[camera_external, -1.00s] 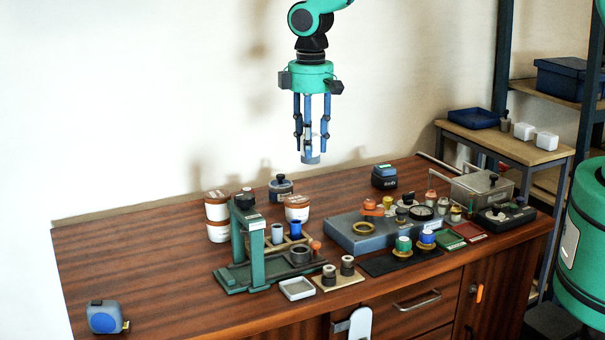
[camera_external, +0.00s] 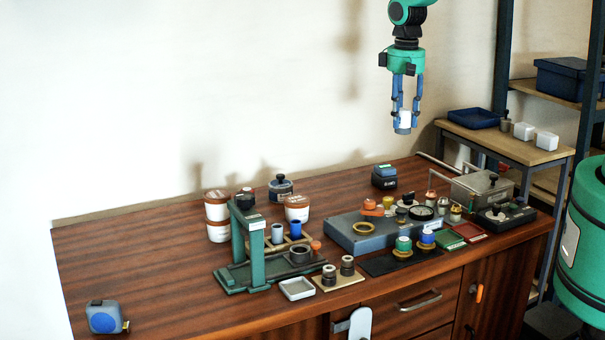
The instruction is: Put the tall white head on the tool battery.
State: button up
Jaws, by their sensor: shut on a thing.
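My gripper (camera_external: 404,112) is shut on the tall white head (camera_external: 405,118), a white piece with a grey lower end. It hangs upright in the air, well above the bench. The likely tool battery (camera_external: 384,178), a small black block with a blue top, stands at the back of the bench. The gripper is above it and a little to its right in the picture, clearly apart. The blue fingers hide parts of the head's sides.
A grey-blue block (camera_external: 355,236) with several fittings stands in front of the battery. A metal box (camera_external: 481,187) is to its right, and a green press frame (camera_external: 257,260) is to the left. The bench's left part is mostly clear, apart from a blue tape measure (camera_external: 104,318).

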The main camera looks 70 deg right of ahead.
jog(key=s+d+m, duration=0.2)
jog(key=s+d, duration=0.3)
jog(key=s, duration=0.1)
notch_tip(320, 180, down, 11)
jog(key=shift+w, duration=0.3)
jog(key=b, duration=0.1)
send_over(385, 167)
jog(key=shift+d+f, duration=0.15)
jog(key=shift+f, duration=0.6)
jog(key=shift+f+b, duration=0.3)
jog(key=shift+f, duration=1.45)
jog(key=shift+f, duration=0.1)
jog(key=o, duration=1.2)
jog(key=shift+o, duration=0.2)
